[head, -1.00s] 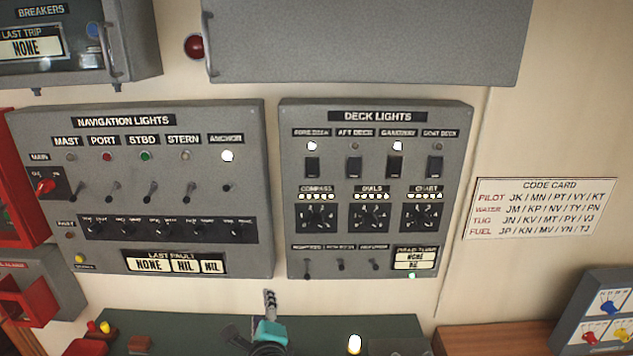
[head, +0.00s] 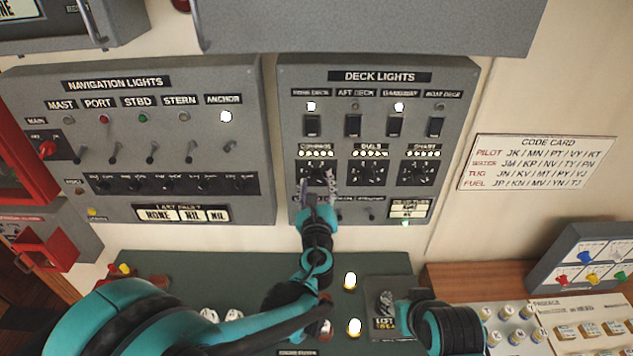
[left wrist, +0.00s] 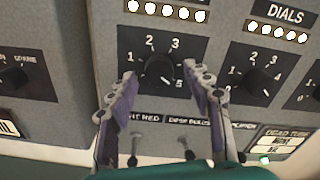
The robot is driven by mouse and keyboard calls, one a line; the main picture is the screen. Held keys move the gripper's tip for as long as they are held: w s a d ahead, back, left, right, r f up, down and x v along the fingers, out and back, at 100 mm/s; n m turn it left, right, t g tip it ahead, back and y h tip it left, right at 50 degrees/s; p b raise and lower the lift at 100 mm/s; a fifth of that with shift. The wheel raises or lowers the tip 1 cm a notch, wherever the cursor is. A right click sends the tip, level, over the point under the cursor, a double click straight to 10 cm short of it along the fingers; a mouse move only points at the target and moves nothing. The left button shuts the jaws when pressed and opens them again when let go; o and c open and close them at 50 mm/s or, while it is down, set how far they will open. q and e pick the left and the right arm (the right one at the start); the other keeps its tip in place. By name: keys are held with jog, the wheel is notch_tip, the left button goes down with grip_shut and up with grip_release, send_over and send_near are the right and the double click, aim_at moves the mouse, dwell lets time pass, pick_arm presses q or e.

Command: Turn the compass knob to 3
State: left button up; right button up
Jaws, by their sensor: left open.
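The compass knob (left wrist: 159,70) is a black round knob on a dark dial plate, with 1, 2 and 3 readable around it. In the head view the compass dial (head: 316,171) is partly covered by my left gripper (head: 318,195). In the left wrist view my left gripper (left wrist: 163,90) is open and empty. Its two fingers stand apart, one lower left and one lower right of the knob. I see no clear contact with the knob. My right arm shows at the lower right of the head view, its fingers not clear.
The dials knob (left wrist: 262,82) is right of the compass knob, and the chart knob (head: 420,172) is further right. Small toggle switches (left wrist: 134,146) sit just below the compass dial. The green console (head: 240,265) lies beneath the panel.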

pick_arm(q)
jog(key=shift+w, duration=0.1)
grip_shut()
jog(key=shift+n, duration=0.3)
jog(key=c, duration=1.1)
grip_release()
jog(key=n+b, duration=0.2)
jog(key=n, duration=0.1)
jog(key=shift+n, duration=0.3)
jog(key=shift+c, duration=0.2)
jog(key=n+b, duration=0.2)
jog(key=n, duration=0.3)
grip_shut()
jog(key=n+b, duration=0.1)
jog(key=n, duration=0.4)
jog(key=shift+n, duration=0.4)
jog(key=n+b, duration=0.1)
jog(key=n, duration=0.3)
jog(key=shift+r+n, duration=0.1)
jog(key=shift+n, duration=0.3)
